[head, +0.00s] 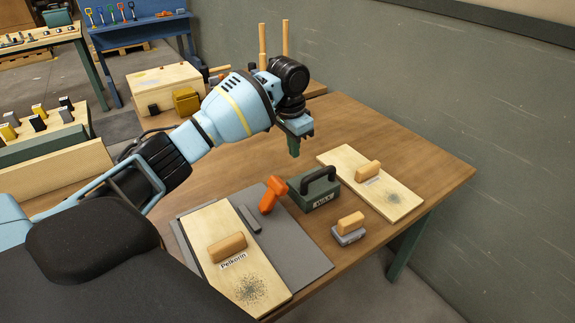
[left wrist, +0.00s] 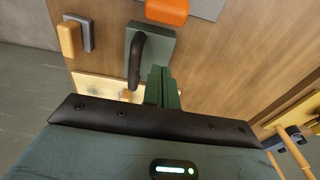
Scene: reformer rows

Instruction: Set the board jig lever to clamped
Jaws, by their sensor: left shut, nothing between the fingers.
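The board jig is a grey plate (head: 300,255) near the table's front left. An orange lever (head: 272,194) stands tilted on it, beside a dark grey bar (head: 250,218). A pale board (head: 215,225) with a wooden grip and a name label lies on the plate. The lever shows partly at the top edge of the left wrist view (left wrist: 167,10). My left gripper (head: 294,150) is shut and empty, pointing down above the table, behind the lever and apart from it. Its closed fingers (left wrist: 162,85) show in the left wrist view. My right gripper is out of view.
A green block with a black handle (head: 318,190) stands right of the lever, near my gripper. A wood-topped grey block (head: 348,230) and a second pale board (head: 390,195) are farther right. Two wooden posts (head: 285,38) rise behind my wrist. The table's back right is clear.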

